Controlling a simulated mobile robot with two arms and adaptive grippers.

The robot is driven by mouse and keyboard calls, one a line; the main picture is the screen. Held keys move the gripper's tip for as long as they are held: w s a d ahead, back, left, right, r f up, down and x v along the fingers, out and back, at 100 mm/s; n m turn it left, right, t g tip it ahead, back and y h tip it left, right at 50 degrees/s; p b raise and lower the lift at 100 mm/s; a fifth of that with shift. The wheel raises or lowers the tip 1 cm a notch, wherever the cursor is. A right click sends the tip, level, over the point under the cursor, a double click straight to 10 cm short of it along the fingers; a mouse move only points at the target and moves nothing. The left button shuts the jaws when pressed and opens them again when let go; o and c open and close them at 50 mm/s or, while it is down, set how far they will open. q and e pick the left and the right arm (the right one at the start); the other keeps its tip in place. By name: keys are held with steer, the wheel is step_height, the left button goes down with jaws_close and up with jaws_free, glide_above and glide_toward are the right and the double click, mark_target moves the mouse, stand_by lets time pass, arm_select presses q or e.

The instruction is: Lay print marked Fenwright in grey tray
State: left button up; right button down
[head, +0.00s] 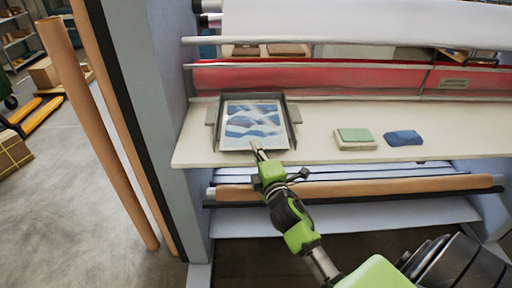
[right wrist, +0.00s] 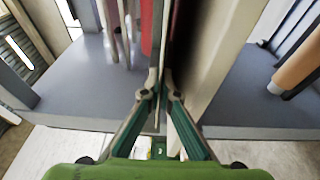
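A print (head: 252,126) with a blue and white wave-like picture lies flat in or just over the grey tray (head: 292,111) on the cream shelf; its marking is too small to read. The tray's side walls show left and right of it. My right gripper (head: 258,149) is at the print's near edge, fingers close together and seemingly closed on that edge. My left gripper is not in view.
A green-topped block (head: 355,138) and a blue packet (head: 403,138) lie on the shelf (head: 320,140) to the right. The red roller (head: 330,77) and bars run behind the tray. A brown roll (head: 350,187) is below the shelf; a machine side panel (head: 165,90) stands left.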

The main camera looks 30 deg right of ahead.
steer(key=shift+f, duration=0.15)
steer(key=c, duration=2.3)
jaws_free()
steer(key=shift+r, duration=0.25)
steer(key=shift+b+v, duration=1.4)
steer(key=shift+v, duration=4.65)
